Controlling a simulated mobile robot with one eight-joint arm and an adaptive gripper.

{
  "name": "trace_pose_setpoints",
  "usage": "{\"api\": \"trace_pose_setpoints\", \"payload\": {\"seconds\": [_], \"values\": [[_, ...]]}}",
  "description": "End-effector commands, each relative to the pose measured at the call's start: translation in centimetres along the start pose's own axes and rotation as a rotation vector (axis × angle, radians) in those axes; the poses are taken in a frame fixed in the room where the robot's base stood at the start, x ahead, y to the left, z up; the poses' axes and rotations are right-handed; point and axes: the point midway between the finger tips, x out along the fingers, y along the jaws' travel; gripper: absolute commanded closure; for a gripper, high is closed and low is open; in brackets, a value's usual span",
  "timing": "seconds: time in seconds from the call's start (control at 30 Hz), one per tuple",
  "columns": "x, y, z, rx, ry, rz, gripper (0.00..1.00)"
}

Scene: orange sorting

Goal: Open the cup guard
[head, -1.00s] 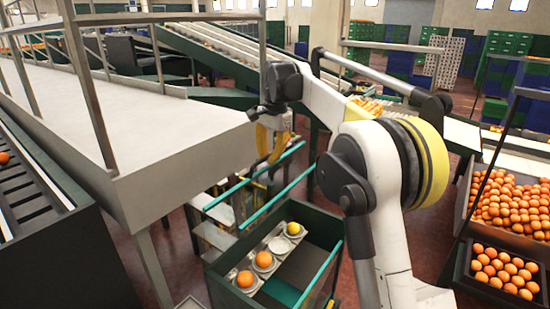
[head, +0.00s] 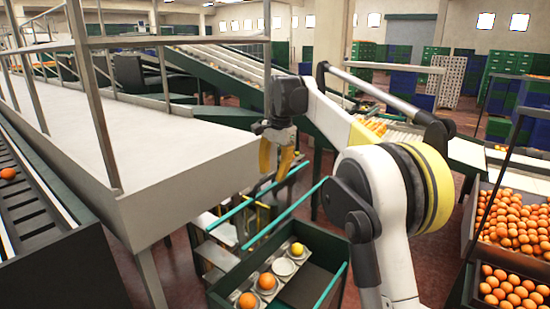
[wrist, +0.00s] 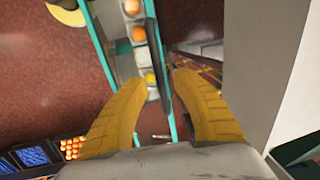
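A row of grey cups (head: 283,267) lies in the green open box below my arm in the head view. Two cups hold oranges (head: 266,281), one looks empty, and a yellow fruit (head: 297,249) sits at the far end. Teal rails (head: 331,287) run along the box; I cannot tell which part is the cup guard. My gripper (head: 277,176) hangs above and beyond the box, its yellow fingers pointing down. In the wrist view the fingers (wrist: 158,82) are apart, with a teal rail (wrist: 161,62) seen between them. Nothing is held; contact with the rail cannot be told.
A grey platform with a railing (head: 130,190) stands left of my gripper. A conveyor (head: 225,70) slopes behind it. Crates of oranges (head: 515,225) stand at the right.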

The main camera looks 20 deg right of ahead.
Motion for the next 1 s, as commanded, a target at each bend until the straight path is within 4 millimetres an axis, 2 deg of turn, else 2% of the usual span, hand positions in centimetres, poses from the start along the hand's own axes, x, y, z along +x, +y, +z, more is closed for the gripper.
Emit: {"api": "trace_pose_setpoints", "payload": {"seconds": [0.2, 0.4, 0.6, 1.0], "values": [[-5.2, 0.0, 0.0, 0.001, 0.000, 0.000, 0.68], [-8.6, 0.0, -0.1, 0.001, 0.000, 0.000, 0.68], [-10.0, 0.0, 0.0, 0.001, 0.000, 0.000, 0.68], [-10.4, 0.2, 0.2, -0.008, 0.004, -0.003, 0.68]]}}
